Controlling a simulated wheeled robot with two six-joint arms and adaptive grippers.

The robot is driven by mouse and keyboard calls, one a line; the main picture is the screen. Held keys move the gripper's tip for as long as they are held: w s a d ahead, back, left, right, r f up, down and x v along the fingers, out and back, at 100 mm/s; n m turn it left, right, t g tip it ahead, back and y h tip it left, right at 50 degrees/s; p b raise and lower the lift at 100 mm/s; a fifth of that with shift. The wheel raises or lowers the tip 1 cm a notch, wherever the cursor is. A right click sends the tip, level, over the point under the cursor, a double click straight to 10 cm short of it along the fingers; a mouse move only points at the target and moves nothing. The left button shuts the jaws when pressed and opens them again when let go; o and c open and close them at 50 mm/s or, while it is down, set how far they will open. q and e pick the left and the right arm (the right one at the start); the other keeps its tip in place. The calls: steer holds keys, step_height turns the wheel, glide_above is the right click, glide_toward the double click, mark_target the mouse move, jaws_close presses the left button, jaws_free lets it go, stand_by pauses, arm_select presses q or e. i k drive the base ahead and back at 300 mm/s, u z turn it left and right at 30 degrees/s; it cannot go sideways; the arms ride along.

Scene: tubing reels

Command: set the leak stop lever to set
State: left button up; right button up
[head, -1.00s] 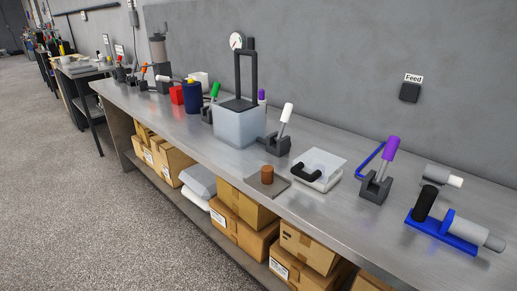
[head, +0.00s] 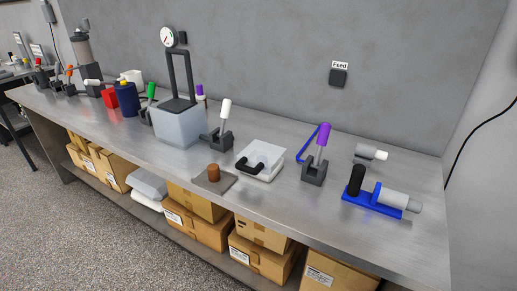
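Several levers with coloured handles stand in dark grey bases along the metal bench. A purple-handled lever (head: 322,140) is at the right, a white-handled lever (head: 225,115) at the middle, and a green-handled lever (head: 150,96) behind the translucent tank. An orange-handled lever (head: 69,77) and a red-handled lever (head: 39,68) are small at the far left. I see no readable label that tells which one is the leak stop lever. The purple and white handles stand nearly upright with a slight lean. Neither of my grippers is in view.
Boxes (head: 262,262) fill the shelf below. Floor in front is clear.

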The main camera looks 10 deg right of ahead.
mark_target(325, 129)
steer(key=u, duration=1.9)
steer(key=k, duration=1.45)
steer(key=z, duration=1.35)
